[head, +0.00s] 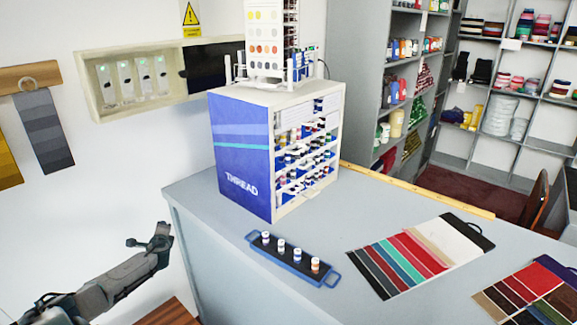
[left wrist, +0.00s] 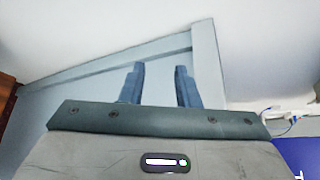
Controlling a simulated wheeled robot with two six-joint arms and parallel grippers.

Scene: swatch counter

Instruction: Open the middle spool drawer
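The thread cabinet (head: 241,165) stands on the grey counter. It is a cream box with a blue side lettered THREAD. Its front (head: 308,145) faces right and holds several rows of spools; the drawers are too small to tell apart, and none clearly sticks out. My left gripper (head: 150,237) is off the counter's left edge, well left of the cabinet and apart from it. In the left wrist view its two fingers (left wrist: 160,68) are apart with nothing between them. A corner of the blue side shows at lower right there. My right gripper is not in view.
A blue tray (head: 258,248) with several small spools lies in front of the cabinet. Fabric swatch cards (head: 425,252) lie to the right. A colour chart (head: 265,38) and racks stand on the cabinet. Bare counter lies left of the tray.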

